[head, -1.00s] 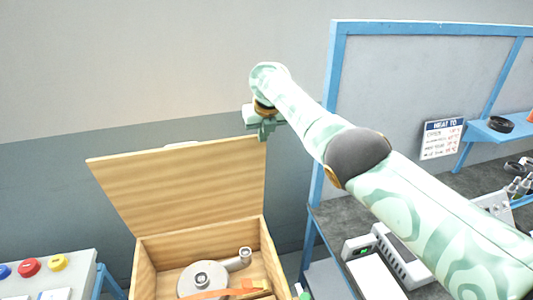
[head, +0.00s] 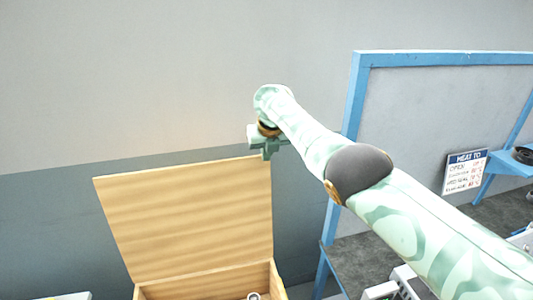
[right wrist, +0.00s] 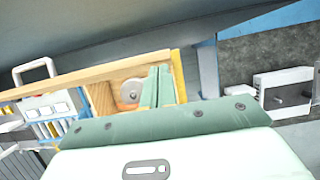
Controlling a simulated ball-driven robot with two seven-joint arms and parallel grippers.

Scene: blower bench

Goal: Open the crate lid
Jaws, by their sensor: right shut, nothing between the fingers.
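The wooden crate lid (head: 190,218) stands raised, tilted back from the crate (head: 225,284). The crate shows only at the bottom edge of the head view, with its mouth uncovered. My right gripper (head: 268,150) is at the lid's top right corner. Its fingers (right wrist: 158,87) are shut with nothing between them. I cannot tell whether they touch the lid. In the right wrist view, a round grey part (right wrist: 130,92) shows inside the crate beside the fingers. A white handle (right wrist: 36,68) stands at the long wooden edge there. My left gripper is out of view.
A blue-framed panel (head: 358,100) and a dark bench top (head: 360,255) stand to the right of the crate. A sign (head: 465,172) hangs near a blue shelf. A grey wall is behind the lid.

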